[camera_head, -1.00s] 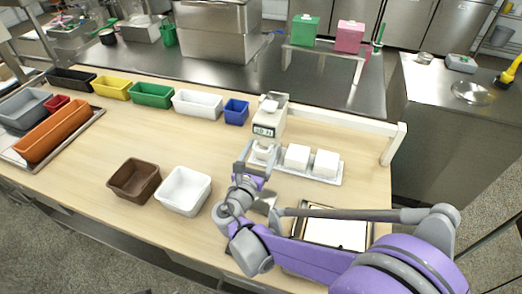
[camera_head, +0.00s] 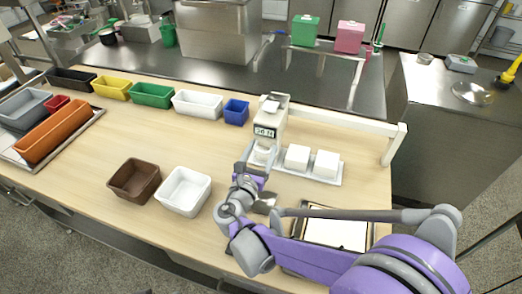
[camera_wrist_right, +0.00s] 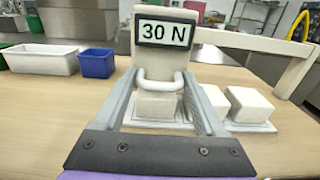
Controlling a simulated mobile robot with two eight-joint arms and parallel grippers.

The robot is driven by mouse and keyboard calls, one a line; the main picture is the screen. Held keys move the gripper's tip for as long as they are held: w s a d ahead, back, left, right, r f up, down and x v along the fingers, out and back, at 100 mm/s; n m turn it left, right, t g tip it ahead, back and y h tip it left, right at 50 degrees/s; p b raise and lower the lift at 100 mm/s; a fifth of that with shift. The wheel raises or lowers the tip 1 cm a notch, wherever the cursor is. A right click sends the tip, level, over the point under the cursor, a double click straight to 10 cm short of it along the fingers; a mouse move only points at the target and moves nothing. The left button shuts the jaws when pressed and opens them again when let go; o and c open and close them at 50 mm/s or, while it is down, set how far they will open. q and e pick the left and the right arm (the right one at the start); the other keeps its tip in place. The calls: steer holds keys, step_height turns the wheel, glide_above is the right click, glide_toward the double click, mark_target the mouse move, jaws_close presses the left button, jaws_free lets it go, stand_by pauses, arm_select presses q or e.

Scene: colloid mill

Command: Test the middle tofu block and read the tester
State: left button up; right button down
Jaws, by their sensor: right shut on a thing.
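The white tester (camera_head: 270,116) stands upright at the left end of the tray, and its display (camera_wrist_right: 164,33) reads 30 N in the right wrist view. My right gripper (camera_wrist_right: 160,84) is shut on the tester's pale looped handle (camera_wrist_right: 159,82), one finger on each side. A tofu block (camera_wrist_right: 157,105) shows below the handle; whether the tester tip touches it is hidden. The middle block (camera_head: 297,157) and the right block (camera_head: 325,163) sit to the right, clear of the tester. They also show in the wrist view. My left gripper is not in view.
The tofu tray (camera_head: 308,179) lies on the wooden table. A blue bin (camera_head: 236,111) and white bin (camera_head: 198,104) stand back left. Brown (camera_head: 135,180) and white (camera_head: 184,191) bins stand front left. A white rail (camera_head: 341,124) runs along the back edge.

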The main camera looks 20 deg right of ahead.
steer(key=s+d, duration=0.5)
steer(key=d, duration=0.2)
steer(key=shift+s+d, duration=0.15)
steer(key=shift+d, duration=0.25)
steer(key=shift+c, duration=1.3)
jaws_free()
steer(key=v, duration=1.1)
steer(key=shift+p, duration=0.35)
steer(key=shift+r, duration=0.1)
